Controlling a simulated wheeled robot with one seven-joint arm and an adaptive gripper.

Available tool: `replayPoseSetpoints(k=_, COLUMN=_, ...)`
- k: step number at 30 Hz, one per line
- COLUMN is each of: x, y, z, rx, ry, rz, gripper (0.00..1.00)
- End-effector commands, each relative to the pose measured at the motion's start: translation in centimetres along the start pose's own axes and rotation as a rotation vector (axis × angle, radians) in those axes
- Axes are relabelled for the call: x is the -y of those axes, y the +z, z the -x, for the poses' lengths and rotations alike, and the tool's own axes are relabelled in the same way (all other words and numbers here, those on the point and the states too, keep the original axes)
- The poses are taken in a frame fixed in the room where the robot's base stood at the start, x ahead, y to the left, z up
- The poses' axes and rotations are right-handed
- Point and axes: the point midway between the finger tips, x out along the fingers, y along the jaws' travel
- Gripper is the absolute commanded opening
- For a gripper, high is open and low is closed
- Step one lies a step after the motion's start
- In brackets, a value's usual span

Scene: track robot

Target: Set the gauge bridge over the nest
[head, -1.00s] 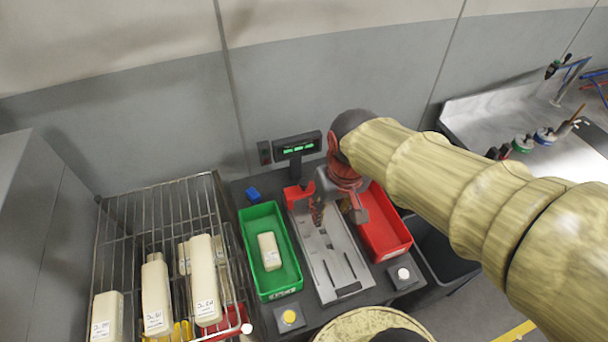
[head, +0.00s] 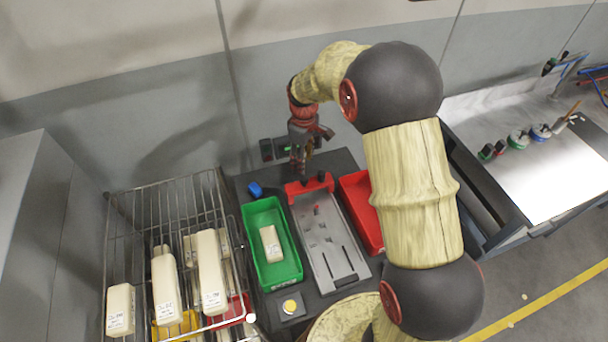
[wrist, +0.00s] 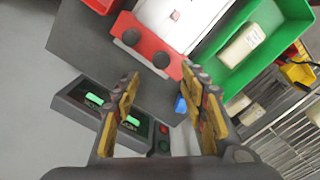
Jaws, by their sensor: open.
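The gauge bridge appears to be the red bar with two dark round knobs (head: 309,188), lying across the far end of the pale metal plate. It also shows in the wrist view (wrist: 147,47). The nest seems to be on that plate (head: 327,250), which has slots and a small red part (head: 317,210) on it. My gripper (head: 304,163) is above and behind the red bar. In the wrist view its fingers (wrist: 162,88) are apart, with nothing between them, and the bar lies beyond the tips.
A green tray (head: 254,217) holding a pale block (head: 271,243) is left of the plate. A red tray (head: 350,192) is on the right, partly hidden by my arm. A wire rack (head: 122,215) with pale blocks stands left. A display unit (wrist: 88,97) is close to my fingers.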

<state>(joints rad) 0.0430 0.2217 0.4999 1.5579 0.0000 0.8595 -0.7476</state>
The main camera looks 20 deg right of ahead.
Motion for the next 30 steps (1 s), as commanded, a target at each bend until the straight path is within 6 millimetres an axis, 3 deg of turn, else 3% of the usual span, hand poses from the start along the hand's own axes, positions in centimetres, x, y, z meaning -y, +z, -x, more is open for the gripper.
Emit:
replayPoseSetpoints(k=8, x=0.2, y=0.2, z=-1.1, rx=0.003, ry=-0.003, rz=0.088, gripper=0.43)
replayPoseSetpoints(k=21, x=0.2, y=0.2, z=-7.1, rx=0.003, ry=-0.003, rz=0.085, gripper=0.43)
replayPoseSetpoints(k=30, x=0.2, y=0.2, z=-8.0, rx=0.001, ry=-0.002, rz=0.085, gripper=0.43)
